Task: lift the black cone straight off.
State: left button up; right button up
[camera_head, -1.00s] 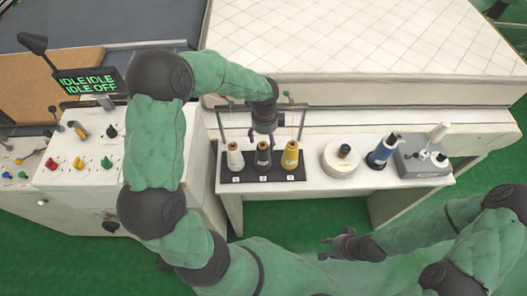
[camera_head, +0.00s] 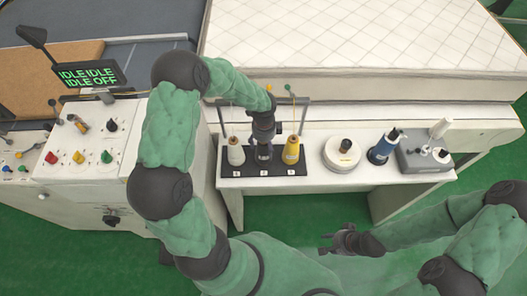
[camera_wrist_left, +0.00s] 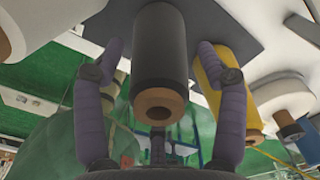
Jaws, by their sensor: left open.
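The black cone (camera_wrist_left: 158,60) stands in the middle of the wrist view, its brown core end towards the camera. My left gripper (camera_head: 264,148) is over the middle place of the dark stand (camera_head: 227,172) and hides most of the cone in the head view. In the wrist view, the open fingers of the left gripper (camera_wrist_left: 160,62) stand on both sides of the cone, with gaps visible. My right gripper (camera_head: 330,243) is far off at the lower right, over the floor; its jaw state is unclear.
A white cone (camera_head: 236,151) and a yellow cone (camera_head: 291,150) stand close on either side. A thin grey frame (camera_head: 306,112) rises behind them. A white round spool (camera_head: 342,157), a blue spool (camera_head: 382,150) and a grey device (camera_head: 424,160) are further right.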

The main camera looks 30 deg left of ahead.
pick_arm(q)
grip_shut()
jog(key=shift+r, duration=0.1)
notch_tip(320, 180, up, 10)
jog(key=shift+p, duration=0.35)
dwell(0.4)
